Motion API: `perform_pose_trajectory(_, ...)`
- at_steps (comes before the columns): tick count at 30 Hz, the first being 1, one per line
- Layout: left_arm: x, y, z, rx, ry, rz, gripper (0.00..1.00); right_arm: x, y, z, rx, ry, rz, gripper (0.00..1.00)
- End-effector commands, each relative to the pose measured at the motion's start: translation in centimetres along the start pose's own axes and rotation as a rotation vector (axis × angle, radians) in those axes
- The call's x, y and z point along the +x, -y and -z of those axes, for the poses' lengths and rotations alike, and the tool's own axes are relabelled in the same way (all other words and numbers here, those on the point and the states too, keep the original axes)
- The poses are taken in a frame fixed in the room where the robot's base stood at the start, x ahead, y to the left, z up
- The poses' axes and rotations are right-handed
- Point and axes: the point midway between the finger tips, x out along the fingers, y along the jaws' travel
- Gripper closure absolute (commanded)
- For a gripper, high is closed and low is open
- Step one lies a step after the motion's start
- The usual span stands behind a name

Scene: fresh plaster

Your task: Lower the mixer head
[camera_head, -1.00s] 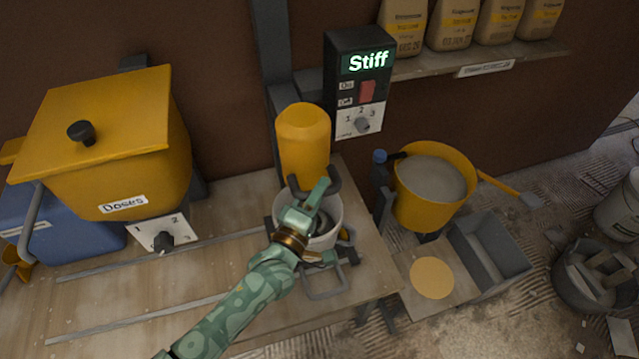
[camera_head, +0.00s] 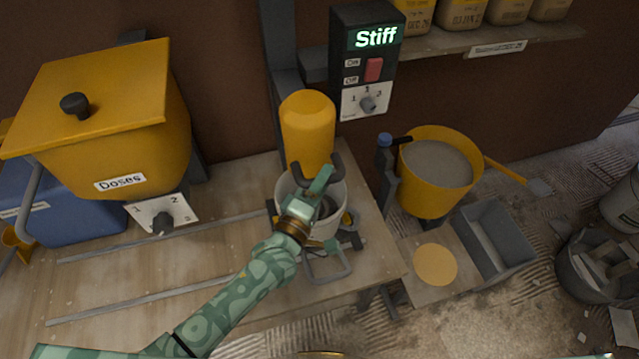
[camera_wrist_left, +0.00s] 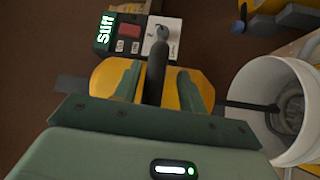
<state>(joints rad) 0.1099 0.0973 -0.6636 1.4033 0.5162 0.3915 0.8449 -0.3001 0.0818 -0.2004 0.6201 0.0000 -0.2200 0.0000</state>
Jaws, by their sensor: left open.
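The mixer head (camera_head: 307,130) is a yellow rounded cylinder above the white bucket (camera_head: 338,208) on the bench. It also shows in the left wrist view (camera_wrist_left: 103,78). A dark handle (camera_head: 335,165) sticks out from its lower front. My left gripper (camera_head: 318,184) is at this handle, in front of the head. In the left wrist view, the open green fingers (camera_wrist_left: 158,90) stand on both sides of the dark handle bar (camera_wrist_left: 156,68); I cannot tell whether they touch it. A wire whisk (camera_wrist_left: 291,112) is inside the bucket. My right gripper is not in view.
A control box (camera_head: 367,60) reading "Stiff" with a red switch and dial is on the post behind. A yellow "Doses" hopper (camera_head: 110,125) stands left on the bench. A yellow bucket of grey mix (camera_head: 425,190) and a grey trough (camera_head: 495,245) are on the right.

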Motion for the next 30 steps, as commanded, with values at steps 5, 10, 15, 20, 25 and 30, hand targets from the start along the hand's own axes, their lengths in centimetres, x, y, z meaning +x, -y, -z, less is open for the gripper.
perform_pose_trajectory(5, -1.5, 0.0, 0.0, 0.000, 0.000, 0.001, 0.59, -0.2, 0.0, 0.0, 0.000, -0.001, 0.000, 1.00)
perform_pose_trajectory(10, -5.5, 0.0, 0.0, 0.000, 0.002, 0.004, 0.59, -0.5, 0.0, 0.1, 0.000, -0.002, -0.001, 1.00)
perform_pose_trajectory(15, -10.3, 0.1, 0.0, 0.000, 0.002, 0.005, 0.59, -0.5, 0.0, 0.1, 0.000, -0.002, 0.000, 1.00)
perform_pose_trajectory(20, -13.8, 0.1, 0.0, 0.000, 0.002, 0.004, 0.59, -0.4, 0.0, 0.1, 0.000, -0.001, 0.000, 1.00)
perform_pose_trajectory(25, -15.9, 0.2, 0.0, 0.000, 0.001, 0.004, 0.59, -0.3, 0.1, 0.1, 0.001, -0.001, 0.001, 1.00)
perform_pose_trajectory(30, -16.4, 0.1, 0.1, 0.000, 0.000, 0.002, 0.59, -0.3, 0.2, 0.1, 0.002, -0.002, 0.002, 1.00)
